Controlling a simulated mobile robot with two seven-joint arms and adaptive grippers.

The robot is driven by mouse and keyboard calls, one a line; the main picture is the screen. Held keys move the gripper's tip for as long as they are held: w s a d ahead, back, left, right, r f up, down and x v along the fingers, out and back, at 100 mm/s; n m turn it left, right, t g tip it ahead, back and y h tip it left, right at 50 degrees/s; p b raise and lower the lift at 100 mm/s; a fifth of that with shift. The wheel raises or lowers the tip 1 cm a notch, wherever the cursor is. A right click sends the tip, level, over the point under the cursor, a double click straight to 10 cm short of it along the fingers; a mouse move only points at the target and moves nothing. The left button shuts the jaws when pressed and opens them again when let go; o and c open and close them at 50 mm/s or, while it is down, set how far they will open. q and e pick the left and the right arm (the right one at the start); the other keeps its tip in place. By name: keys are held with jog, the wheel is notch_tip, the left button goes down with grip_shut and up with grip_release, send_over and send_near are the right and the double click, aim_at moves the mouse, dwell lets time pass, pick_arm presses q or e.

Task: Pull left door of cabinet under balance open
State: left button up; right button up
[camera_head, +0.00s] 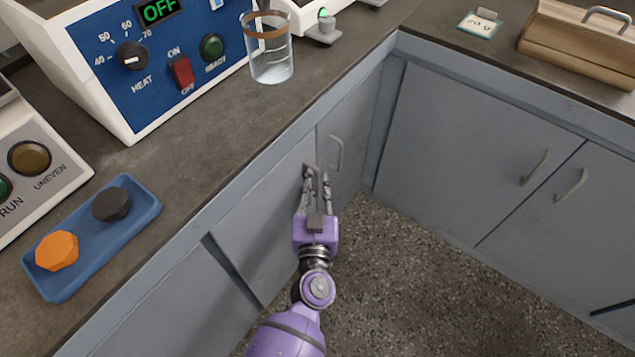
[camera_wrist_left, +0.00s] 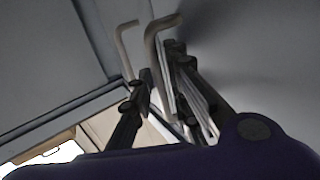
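The grey left door (camera_head: 262,225) of the cabinet is below the counter; it looks closed or nearly so. Its bent metal handle (camera_head: 314,172) is near its upper right corner, beside the handle of the right door (camera_head: 337,152). My left gripper (camera_head: 317,182) is at the left door's handle, its two fingers apart. In the left wrist view the handle (camera_wrist_left: 154,55) stands between the fingers (camera_wrist_left: 160,88), and the other handle (camera_wrist_left: 124,48) is outside them to the left. Finger contact with the handle is unclear. My right gripper is not in view.
The counter (camera_head: 190,150) overhangs the doors. It carries a glass beaker (camera_head: 271,60), a blue heater panel (camera_head: 160,60) and a blue tray (camera_head: 135,190) with two knobs. More cabinet doors (camera_head: 480,140) stand at right. The speckled floor (camera_head: 430,290) is clear.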

pick_arm(q)
grip_shut()
